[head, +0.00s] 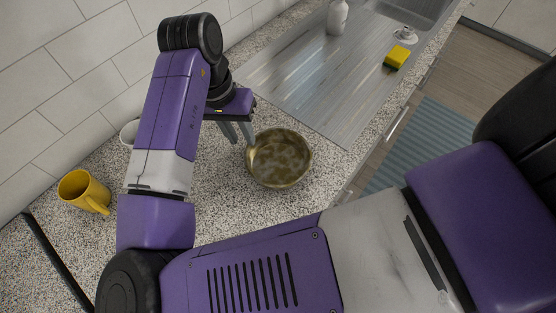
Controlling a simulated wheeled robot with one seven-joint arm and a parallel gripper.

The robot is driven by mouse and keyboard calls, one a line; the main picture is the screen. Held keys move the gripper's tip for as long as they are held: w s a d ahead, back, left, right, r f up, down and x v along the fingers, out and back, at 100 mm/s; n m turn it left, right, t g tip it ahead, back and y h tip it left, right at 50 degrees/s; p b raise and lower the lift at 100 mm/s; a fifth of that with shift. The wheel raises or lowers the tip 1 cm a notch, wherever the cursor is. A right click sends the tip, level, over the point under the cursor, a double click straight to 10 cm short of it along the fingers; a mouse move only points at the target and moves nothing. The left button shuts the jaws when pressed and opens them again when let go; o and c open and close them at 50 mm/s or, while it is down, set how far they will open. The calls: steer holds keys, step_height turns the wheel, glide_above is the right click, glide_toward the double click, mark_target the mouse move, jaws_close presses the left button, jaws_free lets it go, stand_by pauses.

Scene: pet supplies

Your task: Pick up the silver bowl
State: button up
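A round metal bowl (280,158) stands upright on the speckled counter in the head view, just left of the sink's drainboard. It looks brassy, with a mottled brown-gold inside, rather than clearly silver. No other bowl is plainly in view. My gripper (241,142) points down at the bowl's upper left rim. Its two grey fingers are apart with nothing seen between them. The right finger overlaps the rim in the picture; I cannot tell whether it touches. The left finger is outside the bowl.
A yellow mug (84,191) stands at the left, and a white cup (130,132) is partly hidden behind my arm. A metal drainboard (310,85) lies to the right, with a white bottle (337,17) and a yellow-green sponge (397,57). A tiled wall runs behind the counter.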

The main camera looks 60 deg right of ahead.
mark_target(250, 157)
steer(key=shift+s+f+p, duration=0.25)
steer(key=shift+f+p, duration=0.05)
steer(key=shift+f, duration=0.95)
steer(key=shift+s+f+p, duration=0.3)
steer(key=shift+f, duration=1)
steer(key=shift+s+f+p, duration=0.25)
steer(key=shift+f+p, duration=0.05)
steer(key=shift+f, duration=0.95)
jaws_close()
